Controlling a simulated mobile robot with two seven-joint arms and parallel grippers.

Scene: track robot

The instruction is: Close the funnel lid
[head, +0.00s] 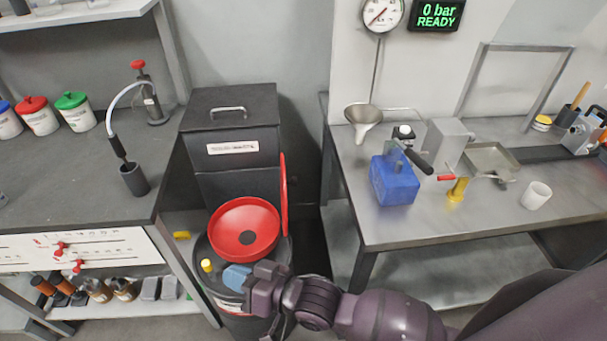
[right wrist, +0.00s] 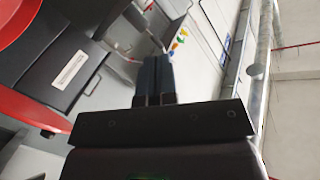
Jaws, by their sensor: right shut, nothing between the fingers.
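The red funnel (head: 243,228) sits on top of a dark drum (head: 212,277), its bowl open with a dark hole in the middle. Its red lid (head: 284,195) stands upright, seen nearly edge-on, at the right side of the funnel. My right gripper (head: 237,277) is in front of the funnel's near rim, its blue fingers shut and empty; whether it touches the drum top is unclear. In the right wrist view the shut fingers (right wrist: 154,78) point away from red parts at the left edge; I cannot tell funnel from lid there. My left gripper is not in view.
A dark bin (head: 232,112) stands behind the drum. A yellow cap (head: 207,265) is on the drum top, left of my fingers. A bench (head: 130,185) stands at left and a metal table (head: 440,228) at right, with a narrow floor gap beside the lid.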

